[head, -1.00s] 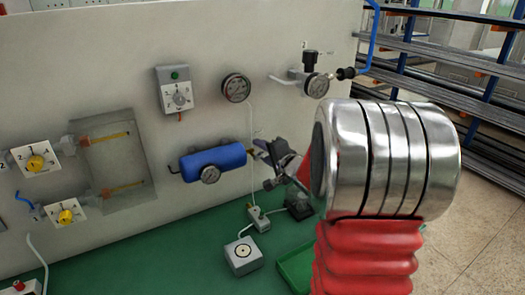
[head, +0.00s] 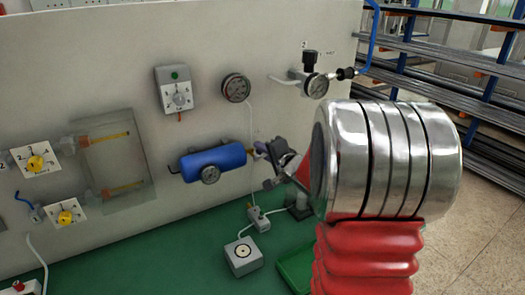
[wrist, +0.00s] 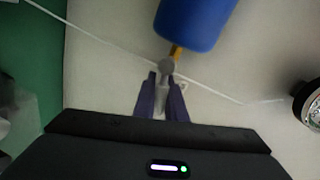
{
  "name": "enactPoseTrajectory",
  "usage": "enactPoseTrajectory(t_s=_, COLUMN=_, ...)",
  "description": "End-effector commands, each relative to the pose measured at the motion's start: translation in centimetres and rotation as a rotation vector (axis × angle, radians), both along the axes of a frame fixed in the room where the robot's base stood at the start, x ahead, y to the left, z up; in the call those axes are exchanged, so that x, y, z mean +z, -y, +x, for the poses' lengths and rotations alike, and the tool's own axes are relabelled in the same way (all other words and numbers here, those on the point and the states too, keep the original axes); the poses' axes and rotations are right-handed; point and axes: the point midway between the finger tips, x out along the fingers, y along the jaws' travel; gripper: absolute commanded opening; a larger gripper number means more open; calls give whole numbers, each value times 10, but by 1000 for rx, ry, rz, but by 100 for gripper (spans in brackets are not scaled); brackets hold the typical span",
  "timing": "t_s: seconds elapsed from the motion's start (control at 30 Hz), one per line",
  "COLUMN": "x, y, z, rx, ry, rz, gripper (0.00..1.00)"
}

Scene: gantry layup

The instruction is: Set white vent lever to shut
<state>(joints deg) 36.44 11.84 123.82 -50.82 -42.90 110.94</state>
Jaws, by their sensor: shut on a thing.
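The white vent lever (wrist: 160,100) shows in the wrist view as a pale piece between my fingers, beside a round grey fitting (wrist: 166,67). The fitting joins a brass stub at the end of the blue tank (wrist: 195,22). My gripper (wrist: 161,92) is shut on the lever, one dark finger on each side. In the head view my gripper (head: 266,166) is at the right end of the blue tank (head: 213,161), close to the wall panel. The lever is too small and covered there to tell its angle.
Gauges (head: 236,88) and a dial box (head: 174,89) are on the panel above. A grey box (head: 243,256) and a green tray (head: 296,268) are on the green bench below. A thin white hose runs down the panel beside my gripper.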

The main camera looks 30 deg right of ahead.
Motion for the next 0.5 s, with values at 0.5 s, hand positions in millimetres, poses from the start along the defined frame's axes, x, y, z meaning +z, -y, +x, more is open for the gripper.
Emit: enactPoseTrajectory(t_s=0.5, x=6, y=-3, z=-1, rx=2, ry=-24, rz=-268, gripper=0)
